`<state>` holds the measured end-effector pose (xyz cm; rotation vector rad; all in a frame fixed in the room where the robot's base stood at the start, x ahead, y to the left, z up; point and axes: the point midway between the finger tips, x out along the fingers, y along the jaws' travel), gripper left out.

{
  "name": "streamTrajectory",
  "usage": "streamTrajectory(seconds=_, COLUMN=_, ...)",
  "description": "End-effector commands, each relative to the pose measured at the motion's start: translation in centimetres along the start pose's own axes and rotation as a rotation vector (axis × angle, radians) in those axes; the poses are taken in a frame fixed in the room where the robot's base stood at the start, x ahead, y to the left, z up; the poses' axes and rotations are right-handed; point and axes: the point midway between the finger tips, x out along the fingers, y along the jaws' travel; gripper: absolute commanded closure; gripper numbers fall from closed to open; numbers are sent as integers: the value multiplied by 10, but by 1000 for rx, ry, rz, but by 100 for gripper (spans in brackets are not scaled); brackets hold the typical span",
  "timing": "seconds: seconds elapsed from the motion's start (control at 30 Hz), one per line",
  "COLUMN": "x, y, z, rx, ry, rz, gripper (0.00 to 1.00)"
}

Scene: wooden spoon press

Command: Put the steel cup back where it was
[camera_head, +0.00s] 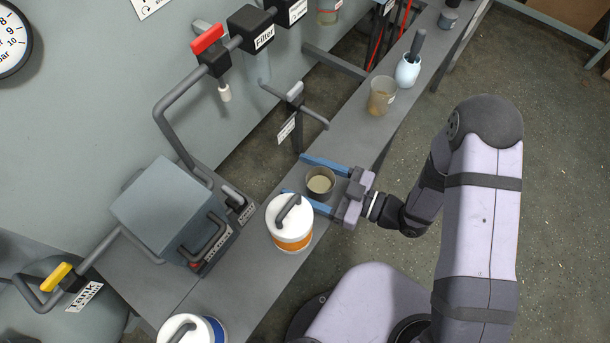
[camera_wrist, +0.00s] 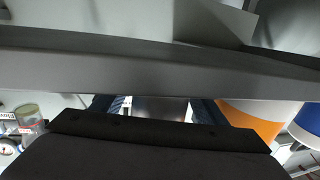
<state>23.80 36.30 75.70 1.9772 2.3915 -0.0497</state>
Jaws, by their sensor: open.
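The steel cup (camera_head: 320,187) is a small dark-walled cup, with a pale beige inside, standing on the grey bench (camera_head: 350,140) near its edge. My gripper (camera_head: 294,175) is open, reaching over the bench from the right. Its two blue fingers lie on either side of the cup, with visible gaps in the head view. In the wrist view the cup (camera_wrist: 160,107) shows as a silvery wall between the fingers, partly hidden by the dark gripper body.
A white-lidded container with an orange band (camera_head: 292,225) stands close beside the lower finger. A beige beaker (camera_head: 382,96) and a light blue holder (camera_head: 407,70) stand farther along the bench. A grey press-like box (camera_head: 170,208) and wall pipes are at left.

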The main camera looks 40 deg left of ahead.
Motion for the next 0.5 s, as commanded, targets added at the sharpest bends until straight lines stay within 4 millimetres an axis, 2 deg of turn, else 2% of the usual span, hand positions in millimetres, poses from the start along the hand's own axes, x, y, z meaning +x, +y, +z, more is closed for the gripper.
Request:
streamTrajectory(seconds=0.3, x=0, y=0, z=-6, rx=0, ry=0, rz=0, gripper=34)
streamTrajectory(seconds=0.5, x=-19, y=2, z=-2, rx=1, ry=-1, rz=5, gripper=34)
